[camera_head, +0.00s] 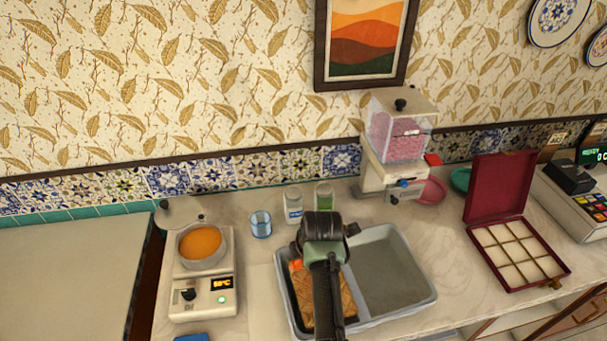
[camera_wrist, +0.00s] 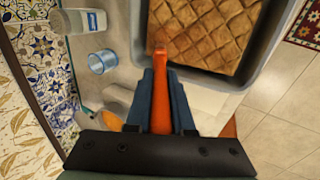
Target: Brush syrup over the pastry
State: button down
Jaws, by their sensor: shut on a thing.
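The pastry (camera_head: 346,295), golden with a diamond-scored top, lies in the left compartment of a grey two-part tray (camera_head: 430,306); its pastry top (camera_wrist: 210,30) also shows in the wrist view. My gripper (camera_wrist: 161,80) is shut on the orange handle of a brush (camera_wrist: 170,95). In the head view my arm hides most of the brush and part of the pastry. Orange syrup (camera_head: 200,241) fills a pot on a heater (camera_head: 205,290) at the left.
A blue glass (camera_head: 260,224) and two bottles (camera_head: 293,205) (camera_head: 324,196) stand behind the tray. A dispenser with pink contents (camera_head: 399,135) is behind its right side. An open red box with compartments (camera_head: 515,255) and a cash register (camera_head: 580,205) are at the right. The tray's right compartment is empty.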

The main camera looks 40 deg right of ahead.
jog(key=shift+s+a+p, duration=3.35)
jog(key=shift+s+p, duration=2.2)
jog(key=shift+s, duration=1.15)
jog(key=shift+w+d+b, duration=5.4)
jog(key=shift+w+b, duration=1.4)
jog(key=shift+w, duration=0.35)
jog(key=s+a+p, duration=0.4)
jog(key=s+p, duration=0.3)
jog(key=s, duration=0.1)
jog(key=s+a+p, duration=0.4)
jog(key=s+p, duration=0.3)
jog(key=shift+s, duration=0.35)
